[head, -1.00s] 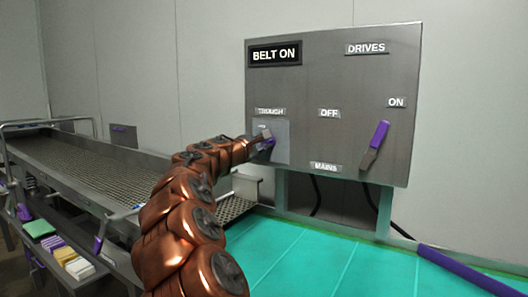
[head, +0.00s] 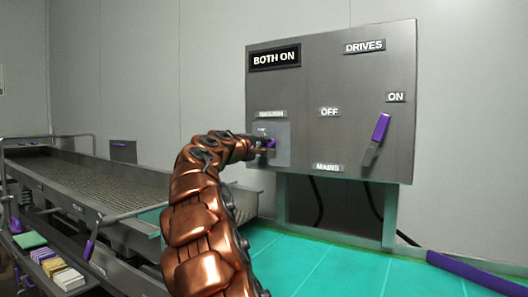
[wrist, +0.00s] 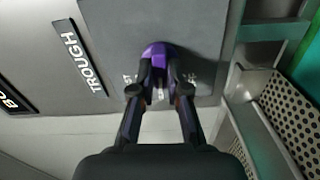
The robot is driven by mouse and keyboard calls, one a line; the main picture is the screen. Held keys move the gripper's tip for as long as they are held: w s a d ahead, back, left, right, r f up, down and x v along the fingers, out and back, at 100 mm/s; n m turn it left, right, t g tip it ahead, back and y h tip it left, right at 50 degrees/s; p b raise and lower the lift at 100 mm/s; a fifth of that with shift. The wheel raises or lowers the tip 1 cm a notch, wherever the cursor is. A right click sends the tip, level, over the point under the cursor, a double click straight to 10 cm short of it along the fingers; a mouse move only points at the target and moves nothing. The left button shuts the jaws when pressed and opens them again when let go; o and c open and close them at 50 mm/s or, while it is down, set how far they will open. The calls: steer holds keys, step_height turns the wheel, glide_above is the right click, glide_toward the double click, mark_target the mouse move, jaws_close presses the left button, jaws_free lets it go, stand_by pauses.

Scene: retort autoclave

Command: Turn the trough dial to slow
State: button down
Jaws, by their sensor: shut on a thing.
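The trough dial is a small purple knob (wrist: 157,52) on a grey plate below the TROUGH label (wrist: 80,57). In the wrist view my gripper (wrist: 160,80) has its two dark fingers closed on either side of the knob. In the head view the purple knob (head: 270,143) shows at the end of my copper arm, on the left of the control panel (head: 350,60). Small white marks beside the knob are partly covered by the fingers, so I cannot read the setting. The display (head: 274,57) reads BOTH ON.
A purple-handled MAINS lever (head: 380,130) stands tilted near the ON label at the panel's right. A mesh conveyor trough (head: 90,175) runs along the left. A green belt surface (head: 310,262) lies below the panel. Sponges (head: 60,270) sit on a lower shelf at left.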

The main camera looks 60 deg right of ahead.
steer(key=shift+w+f, duration=0.1)
stand_by(0.3)
steer(key=c, duration=1.2)
jaws_free()
steer(key=shift+o, duration=0.2)
steer(key=shift+a, duration=0.1)
steer(key=a, duration=1.2)
steer(key=shift+s, duration=0.35)
